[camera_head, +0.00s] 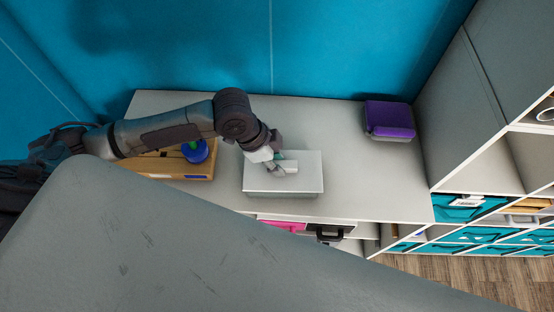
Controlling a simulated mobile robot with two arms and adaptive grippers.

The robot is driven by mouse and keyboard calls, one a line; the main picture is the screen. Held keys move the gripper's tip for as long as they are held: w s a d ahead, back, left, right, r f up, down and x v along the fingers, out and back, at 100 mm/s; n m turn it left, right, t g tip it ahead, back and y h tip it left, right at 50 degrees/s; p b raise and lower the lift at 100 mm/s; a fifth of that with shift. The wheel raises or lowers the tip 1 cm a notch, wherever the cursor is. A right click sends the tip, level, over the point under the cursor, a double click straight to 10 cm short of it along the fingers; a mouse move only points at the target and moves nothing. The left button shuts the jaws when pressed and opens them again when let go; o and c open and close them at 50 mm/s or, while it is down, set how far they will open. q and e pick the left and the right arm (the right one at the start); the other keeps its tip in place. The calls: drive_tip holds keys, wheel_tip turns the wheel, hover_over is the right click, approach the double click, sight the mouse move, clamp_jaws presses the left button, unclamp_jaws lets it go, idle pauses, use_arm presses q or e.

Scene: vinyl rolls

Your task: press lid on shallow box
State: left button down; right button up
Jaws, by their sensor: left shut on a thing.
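A shallow box (284,194) with a pale grey front wall stands on the grey counter. A flat, light grey lid (307,172) lies over its top. I cannot tell from here whether it is seated all the way down. My left gripper (284,164) reaches in from the left and is at the middle of the lid, its fingers low over the top face. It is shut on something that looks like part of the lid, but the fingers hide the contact. A small green patch shows beside the fingers. My right gripper is not in view.
A purple-topped box (390,119) is at the back right. The counter (375,190) is clear between. Shelves with teal bins (465,207) stand right.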

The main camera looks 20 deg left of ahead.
use_arm(q)
drive_tip(key=shift+f, duration=0.1)
idle(0.7)
drive_tip(key=c, duration=0.9)
unclamp_jaws()
drive_tip(key=shift+o, duration=0.5)
drive_tip(key=o, duration=0.4)
drive_tip(key=shift+r+p, duration=1.2)
drive_tip(key=shift+p, duration=0.1)
drive_tip(key=shift+r, duration=2.3)
